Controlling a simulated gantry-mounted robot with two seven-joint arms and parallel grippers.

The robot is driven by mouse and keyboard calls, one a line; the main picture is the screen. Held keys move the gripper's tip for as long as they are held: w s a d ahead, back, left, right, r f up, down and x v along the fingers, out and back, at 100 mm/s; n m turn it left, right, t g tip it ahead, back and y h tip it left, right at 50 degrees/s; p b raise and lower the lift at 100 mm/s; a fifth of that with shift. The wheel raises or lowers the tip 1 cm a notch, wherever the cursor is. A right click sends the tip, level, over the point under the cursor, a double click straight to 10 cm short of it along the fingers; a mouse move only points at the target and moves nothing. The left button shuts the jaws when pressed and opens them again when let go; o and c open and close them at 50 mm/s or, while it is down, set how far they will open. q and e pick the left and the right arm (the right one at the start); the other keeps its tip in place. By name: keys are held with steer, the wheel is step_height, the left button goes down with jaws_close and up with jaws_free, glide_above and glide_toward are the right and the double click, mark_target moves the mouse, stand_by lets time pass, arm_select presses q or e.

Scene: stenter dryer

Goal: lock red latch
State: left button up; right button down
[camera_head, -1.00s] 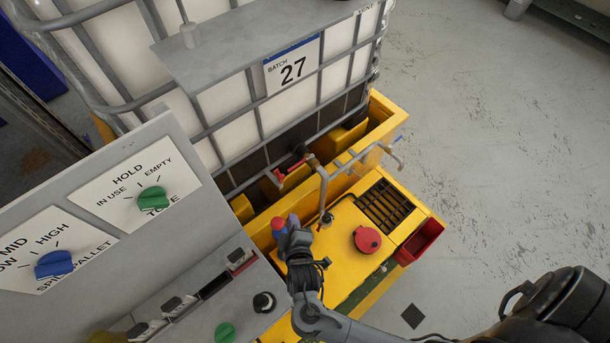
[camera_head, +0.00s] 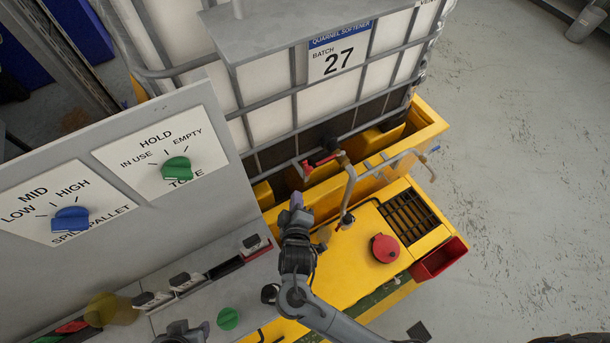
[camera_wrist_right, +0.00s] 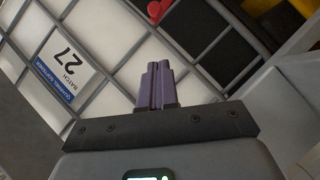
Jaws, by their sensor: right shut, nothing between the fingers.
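The red latch (camera_head: 318,163) is a small red lever at the tote's outlet, beside a dark valve body. My right gripper (camera_head: 296,200) has purple fingers, shut with nothing between them. It is just below and left of the latch in the head view, apart from it. In the right wrist view the shut fingers (camera_wrist_right: 157,84) point up at the tote's cage. A red part (camera_wrist_right: 156,11), probably the latch, shows beyond their tips at the top edge. A dark grey part at the head view's bottom edge may be my left gripper (camera_head: 183,333); it is cut off.
A grey bent pipe (camera_head: 349,190) rises right of my right gripper. A red round cap (camera_head: 384,248) sits on the pallet. A grey control panel (camera_head: 110,232) with knobs lies left.

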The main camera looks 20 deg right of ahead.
glide_toward(306, 165)
steer(key=w+a, duration=0.2)
steer(key=w, duration=0.1)
steer(key=d, duration=0.1)
steer(key=w+d+f, duration=0.1)
steer(key=d, duration=0.1)
steer(key=shift+w+f, duration=0.1)
steer(key=shift+f, duration=0.25)
steer(key=shift+d, duration=0.1)
steer(key=shift+p, duration=0.35)
steer(key=shift+d+r, duration=0.1)
steer(key=shift+d, duration=0.2)
